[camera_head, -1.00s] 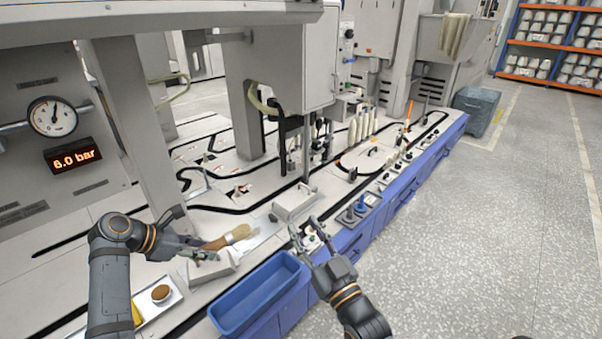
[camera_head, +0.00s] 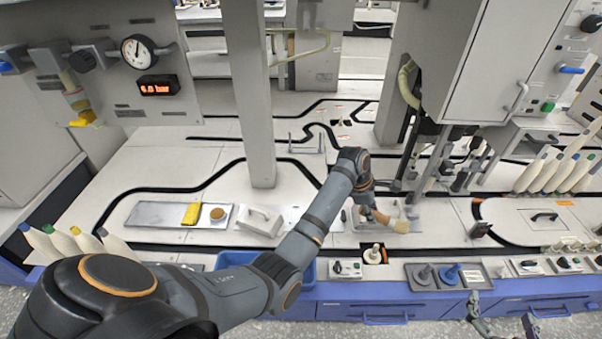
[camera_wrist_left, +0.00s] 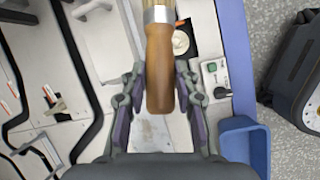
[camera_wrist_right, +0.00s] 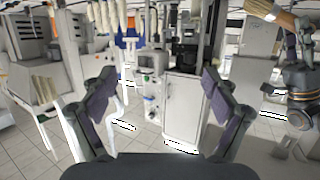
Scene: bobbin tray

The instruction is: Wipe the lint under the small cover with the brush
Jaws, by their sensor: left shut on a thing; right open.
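My left gripper (camera_head: 368,208) is shut on the wooden handle of the brush (camera_head: 395,223), whose pale bristles point right. In the left wrist view the brush handle (camera_wrist_left: 160,70) sits between the fingers. The brush is over a grey metal plate (camera_head: 340,222); whether the bristles touch it I cannot tell. Faint grey marks, perhaps lint, show on the bare surface below the handle in the left wrist view. A white cover with a handle (camera_head: 258,220) stands left of the plate. My right gripper (camera_head: 502,322) is open and empty at the lower right, clear of the worktop.
A tray (camera_head: 160,214) holds a yellow block (camera_head: 191,214) and a round brown-topped pad (camera_head: 217,214). A blue bin (camera_head: 307,270) is partly behind my left arm. A cream bobbin part (camera_head: 374,254) and a tray of dark and blue pegs (camera_head: 418,276) line the front edge.

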